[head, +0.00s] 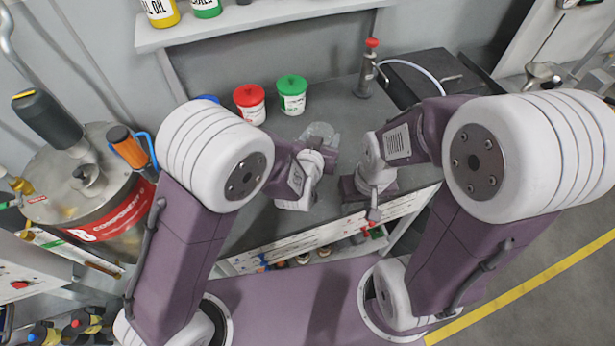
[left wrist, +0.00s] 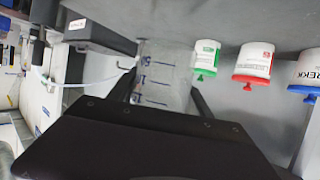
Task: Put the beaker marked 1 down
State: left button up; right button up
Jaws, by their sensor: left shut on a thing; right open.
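The clear beaker (head: 321,131) shows in the head view above the grey bench, just beyond my left gripper (head: 322,146). In the left wrist view the beaker (left wrist: 161,78) has blue graduation lines and stands between the two dark fingers of my left gripper (left wrist: 163,98), which is shut on it. I cannot make out a 1 on it, nor tell whether its base touches the bench. My right gripper (head: 374,212) is open, near the bench's front edge, to the right of the beaker and apart from it.
A green-lidded jar (head: 292,95) and a red-lidded jar (head: 250,103) stand on the bench left of the beaker, with a blue lid (head: 208,98) partly hidden. A red-topped dispenser (head: 367,70) and a dark box (head: 425,75) stand at the back right. Bare bench (head: 335,92) lies behind the beaker.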

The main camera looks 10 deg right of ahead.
pick_arm(q)
jog(key=shift+m+h, duration=0.5)
jog(key=shift+h, duration=0.1)
jog(key=s+b, duration=0.1)
jog(key=b, duration=0.1)
jog(key=s+f+b, duration=0.1)
jog(key=s, duration=0.1)
jog(key=s+f+b, duration=0.1)
jog(key=b, duration=0.1)
jog(key=shift+s+f+b, duration=0.25)
jog(key=shift+s+b, duration=0.05)
jog(key=shift+m+g, duration=0.3)
jog(key=shift+g, duration=0.2)
jog(key=w+f+b, duration=0.2)
jog(key=w, duration=0.1)
jog(key=w+f+b, duration=0.1)
jog(key=w+b, duration=0.1)
jog(key=w, duration=0.1)
jog(key=w+d+f+b, duration=0.1)
jog(key=w+f+b, duration=0.1)
jog(key=w, duration=0.1)
jog(key=shift+w+f, duration=0.25)
jog(key=shift+f, duration=0.05)
notch_tip(320, 180, down, 3)
jog(key=shift+f+b, duration=0.1)
jog(key=shift+b, duration=0.2)
jog(key=shift+f, duration=0.45)
pick_arm(e)
notch_tip(320, 180, down, 14)
